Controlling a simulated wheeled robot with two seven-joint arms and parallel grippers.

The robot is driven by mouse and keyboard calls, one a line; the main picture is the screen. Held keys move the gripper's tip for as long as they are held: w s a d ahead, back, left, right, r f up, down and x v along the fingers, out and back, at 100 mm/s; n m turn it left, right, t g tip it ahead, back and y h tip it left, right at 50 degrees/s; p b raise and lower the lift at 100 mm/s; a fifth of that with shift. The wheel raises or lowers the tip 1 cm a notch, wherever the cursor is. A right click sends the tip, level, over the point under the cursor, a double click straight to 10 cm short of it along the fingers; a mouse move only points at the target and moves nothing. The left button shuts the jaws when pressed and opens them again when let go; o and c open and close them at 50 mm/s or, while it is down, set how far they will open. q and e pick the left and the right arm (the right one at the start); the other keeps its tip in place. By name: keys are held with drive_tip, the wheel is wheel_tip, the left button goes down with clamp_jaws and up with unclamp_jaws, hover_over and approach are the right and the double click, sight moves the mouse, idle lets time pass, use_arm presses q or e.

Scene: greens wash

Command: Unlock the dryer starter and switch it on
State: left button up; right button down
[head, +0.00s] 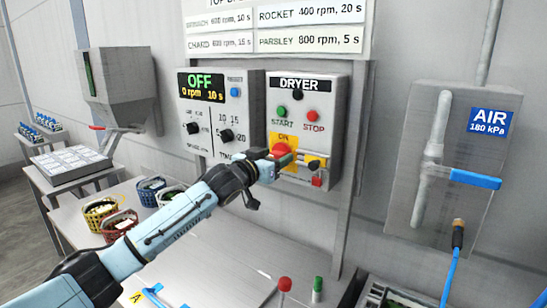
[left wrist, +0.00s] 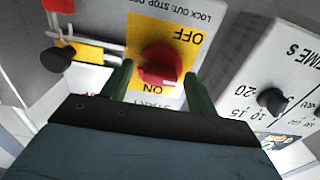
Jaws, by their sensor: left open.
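The grey dryer starter box (head: 308,118) hangs on the wall frame, with a green START button (head: 282,110) and a red STOP button (head: 313,115). Its red rotary knob (left wrist: 158,66) sits on a yellow ON/OFF plate (left wrist: 180,30); I cannot tell its exact setting. A metal hasp (left wrist: 98,42) with a yellow-and-black piece (left wrist: 80,48) and a red piece (left wrist: 58,5) is beside the plate. My left gripper (head: 281,160) is at the plate, open, its green fingers on either side of the knob in the left wrist view (left wrist: 156,76). Contact is unclear. My right gripper is out of view.
A control panel (head: 208,122) reading OFF, 0 rpm, 10 s is left of the starter. An air panel (head: 450,200) with a blue-handled valve (head: 475,180) is at the right. Several coloured baskets (head: 119,225) stand on the table at the left.

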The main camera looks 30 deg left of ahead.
use_arm(q)
drive_tip(key=c, duration=1)
drive_tip(key=shift+r+m+p, duration=0.15)
drive_tip(key=shift+m+p, duration=1.5)
drive_tip(key=shift+m, duration=0.15)
drive_tip(key=m+p, duration=0.2)
drive_tip(key=m, duration=0.2)
drive_tip(key=shift+m+p, duration=0.3)
drive_tip(key=shift+p, duration=0.1)
drive_tip(key=m+p, duration=0.2)
drive_tip(key=m, duration=0.3)
drive_tip(key=m+p, duration=0.1)
drive_tip(key=m, duration=0.3)
drive_tip(key=shift+m+p, duration=0.3)
drive_tip(key=o, duration=1)
